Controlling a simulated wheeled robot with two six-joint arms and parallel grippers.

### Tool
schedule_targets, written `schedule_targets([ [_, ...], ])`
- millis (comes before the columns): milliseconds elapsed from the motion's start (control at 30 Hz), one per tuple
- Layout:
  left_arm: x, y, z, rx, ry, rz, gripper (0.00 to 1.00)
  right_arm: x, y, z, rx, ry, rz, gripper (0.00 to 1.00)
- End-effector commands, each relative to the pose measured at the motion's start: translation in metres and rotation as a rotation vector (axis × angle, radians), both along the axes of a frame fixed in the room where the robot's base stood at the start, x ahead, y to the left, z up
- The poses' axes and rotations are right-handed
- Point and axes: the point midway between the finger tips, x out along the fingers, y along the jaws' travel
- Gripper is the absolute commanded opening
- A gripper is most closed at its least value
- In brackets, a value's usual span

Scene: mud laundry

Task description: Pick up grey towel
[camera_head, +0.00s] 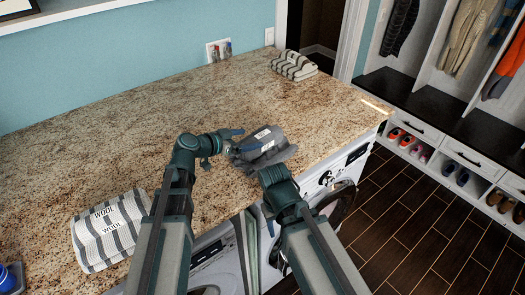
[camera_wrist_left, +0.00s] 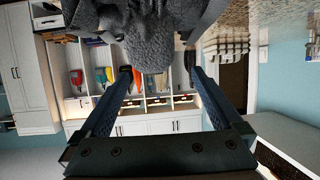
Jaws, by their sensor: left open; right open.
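The grey towel (camera_head: 268,153), folded with a pale label on top, lies on the granite counter near its front edge. In the left wrist view the grey towel (camera_wrist_left: 152,40) hangs in from the top, between the two finger ends. My left gripper (camera_head: 232,142) is open at the towel's left side, its fingers pointing toward it. In its own wrist view the left gripper (camera_wrist_left: 158,68) shows its fingers spread around the towel's near part; I cannot tell whether they touch it. My right gripper (camera_head: 266,168) is at the towel's front side, its fingers mostly hidden by its wrist.
A striped towel stack (camera_head: 110,229) labelled wool lies at the front left of the counter (camera_head: 110,140). Another striped towel (camera_head: 293,65) lies at the back right. Front-loading machines (camera_head: 340,200) stand under the counter. A shoe bench (camera_head: 440,120) is at right. The counter's middle is clear.

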Motion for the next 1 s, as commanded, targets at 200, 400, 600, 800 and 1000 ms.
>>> schedule_targets([
  [200, 0.007, -0.014, -0.006, 0.002, 0.000, -0.005, 1.00, 0.000, 0.000, -0.006, 0.000, 0.000, 0.001, 0.50],
  [400, 0.023, -0.036, -0.017, 0.001, -0.001, -0.003, 1.00, 0.000, 0.000, -0.017, -0.001, 0.000, 0.003, 0.50],
  [600, 0.027, -0.042, -0.018, 0.000, 0.000, -0.001, 1.00, 0.000, 0.000, -0.018, -0.001, 0.000, 0.004, 0.50],
  [800, 0.026, -0.041, -0.017, 0.000, 0.000, -0.001, 0.82, 0.000, 0.000, -0.017, -0.001, 0.000, 0.004, 0.50],
  [1000, 0.026, -0.041, -0.018, 0.000, 0.000, -0.001, 0.46, 0.000, 0.000, -0.017, -0.001, 0.000, 0.004, 0.50],
])
